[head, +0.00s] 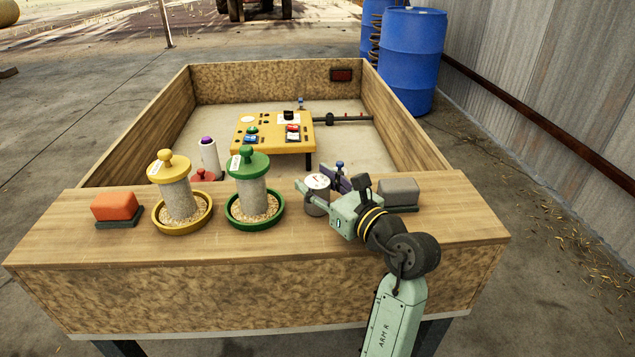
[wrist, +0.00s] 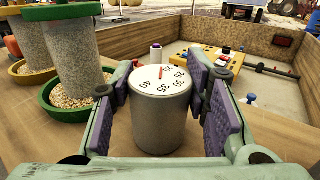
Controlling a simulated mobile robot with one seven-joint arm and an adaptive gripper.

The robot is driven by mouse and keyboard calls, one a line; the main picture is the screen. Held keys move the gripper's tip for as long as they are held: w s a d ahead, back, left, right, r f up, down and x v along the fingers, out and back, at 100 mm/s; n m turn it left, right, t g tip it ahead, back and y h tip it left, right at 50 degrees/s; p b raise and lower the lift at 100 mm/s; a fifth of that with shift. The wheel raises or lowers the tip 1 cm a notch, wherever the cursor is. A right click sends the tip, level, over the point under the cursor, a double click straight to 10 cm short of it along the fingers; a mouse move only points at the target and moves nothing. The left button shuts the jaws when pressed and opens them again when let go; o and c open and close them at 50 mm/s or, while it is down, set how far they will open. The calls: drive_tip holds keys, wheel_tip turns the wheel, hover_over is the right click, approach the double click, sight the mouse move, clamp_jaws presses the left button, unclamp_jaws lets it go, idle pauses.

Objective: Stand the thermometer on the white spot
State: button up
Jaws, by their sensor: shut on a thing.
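The thermometer is a grey cylinder with a numbered white dial on top (head: 317,206); it also shows upright in the wrist view (wrist: 162,120). My gripper (head: 325,193) has its purple pads on either side of it, shut on it, at the pen's front wooden ledge (head: 300,235). I cannot tell whether its base touches the ledge. A round white spot (head: 247,119) shows on the left part of the yellow panel (head: 270,146), which stands inside the pen beyond the ledge. The spot appears bare.
A green feeder (head: 247,186) and a yellow feeder (head: 176,190) stand left of my gripper. An orange block (head: 115,206) is at far left, a grey block (head: 399,191) at right. A white cylinder with purple top (head: 208,157) stands behind the feeders. Wooden walls enclose the pen.

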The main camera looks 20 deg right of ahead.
drive_tip(key=o, duration=1.3)
drive_tip(key=shift+f, duration=0.15)
